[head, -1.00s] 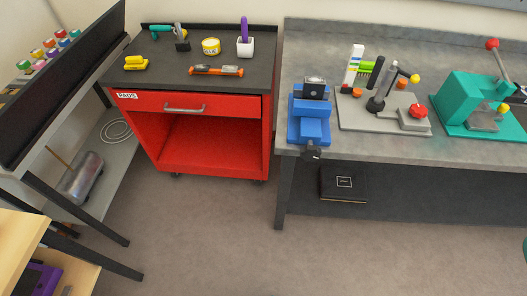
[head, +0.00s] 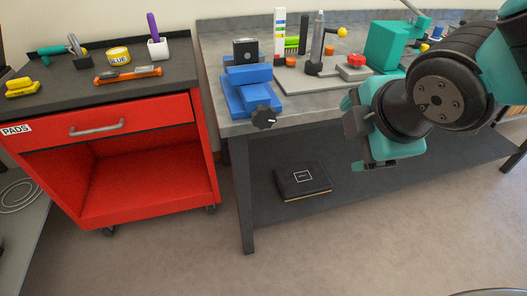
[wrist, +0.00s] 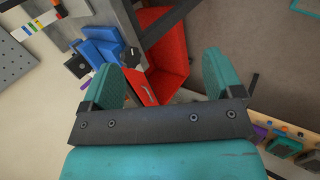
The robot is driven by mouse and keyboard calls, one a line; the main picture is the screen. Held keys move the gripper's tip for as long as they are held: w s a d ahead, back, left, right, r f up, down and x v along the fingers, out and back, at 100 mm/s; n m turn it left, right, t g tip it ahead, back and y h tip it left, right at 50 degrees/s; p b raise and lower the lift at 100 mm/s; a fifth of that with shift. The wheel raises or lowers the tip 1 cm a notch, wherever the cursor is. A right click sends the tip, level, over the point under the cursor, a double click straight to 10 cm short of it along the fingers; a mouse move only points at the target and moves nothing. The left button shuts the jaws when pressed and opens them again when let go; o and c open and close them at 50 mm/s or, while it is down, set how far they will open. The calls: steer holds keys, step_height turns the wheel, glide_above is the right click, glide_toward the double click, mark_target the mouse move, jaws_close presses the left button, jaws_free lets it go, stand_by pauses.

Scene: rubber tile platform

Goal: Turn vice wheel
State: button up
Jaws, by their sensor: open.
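The blue vice (head: 248,88) sits at the left front corner of the grey bench. Its black wheel (head: 263,117) faces out past the bench's front edge. My gripper (head: 354,130) is to the right of the wheel and apart from it, in front of the bench. The gripper is open with nothing between its fingers. In the wrist view, the two teal fingers (wrist: 158,75) are spread wide. The vice (wrist: 98,47) and its dark wheel (wrist: 130,57) show beyond them, nearer the left finger.
A red cabinet (head: 205,150) stands left of the bench (head: 222,128), with glue and tools on top. A grey fixture plate (head: 300,84) and a teal press (head: 388,45) are right of the vice. A black book (head: 303,181) lies on the lower shelf. The floor in front is clear.

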steer(key=w+a+f+n+t+b, duration=0.3)
steer(key=f+n+t+b, duration=0.2)
steer(key=f+n+b, duration=0.5)
steer(key=n+t+y, duration=0.4)
steer(key=n+t, duration=0.1)
steer(key=n, duration=0.6)
glide_toward(265, 118)
steer(key=p+x, duration=0.4)
steer(key=x, duration=0.7)
steer(key=shift+m, duration=0.3)
steer(key=c, duration=0.9)
